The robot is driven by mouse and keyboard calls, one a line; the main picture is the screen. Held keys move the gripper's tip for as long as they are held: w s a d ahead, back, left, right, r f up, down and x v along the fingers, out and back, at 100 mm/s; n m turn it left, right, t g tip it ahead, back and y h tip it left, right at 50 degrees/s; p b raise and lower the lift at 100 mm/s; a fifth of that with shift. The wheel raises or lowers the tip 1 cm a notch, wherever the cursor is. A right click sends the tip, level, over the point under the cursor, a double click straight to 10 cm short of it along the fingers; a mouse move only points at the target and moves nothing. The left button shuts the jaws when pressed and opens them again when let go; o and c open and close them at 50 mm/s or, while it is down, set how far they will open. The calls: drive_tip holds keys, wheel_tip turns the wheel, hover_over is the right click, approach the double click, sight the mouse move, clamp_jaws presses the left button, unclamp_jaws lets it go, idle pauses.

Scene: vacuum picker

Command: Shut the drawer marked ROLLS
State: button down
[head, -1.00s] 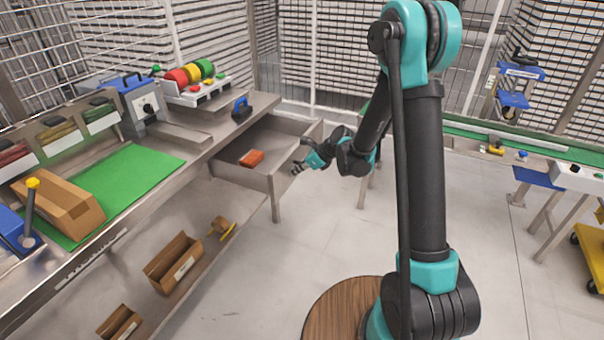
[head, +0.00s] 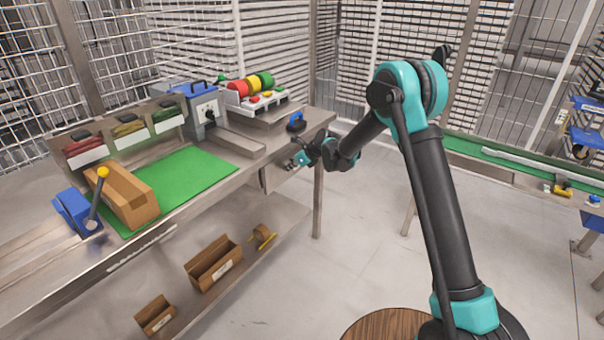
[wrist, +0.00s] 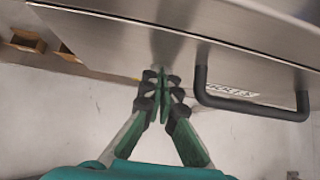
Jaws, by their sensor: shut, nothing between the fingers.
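The steel drawer (head: 278,179) is at the right end of the workbench, and its interior does not show in the head view. In the wrist view its steel front (wrist: 110,40) has a black bar handle (wrist: 255,108) and a small white label (wrist: 230,91), whose lettering I cannot read clearly. My gripper (head: 293,163) is at the drawer front. In the wrist view my gripper (wrist: 164,76) is shut and empty, its fingertips at the front's lower edge, left of the handle. I cannot tell whether they touch, or whether the front is fully flush.
The bench carries a green mat (head: 205,168), a cardboard box (head: 125,200) and a blue-handled device (head: 295,122). Open cartons (head: 212,264) lie on the lower shelf. A green conveyor (head: 480,150) runs at the right. Floor between is clear.

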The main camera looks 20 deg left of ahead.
sight(284, 163)
drive_tip(key=shift+w+a, duration=0.25)
drive_tip(key=shift+a, duration=0.4)
drive_tip(key=shift+w+a, duration=0.2)
drive_tip(key=shift+a, duration=0.55)
drive_tip(key=shift+w+r, duration=0.1)
drive_tip(key=shift+r, duration=0.05)
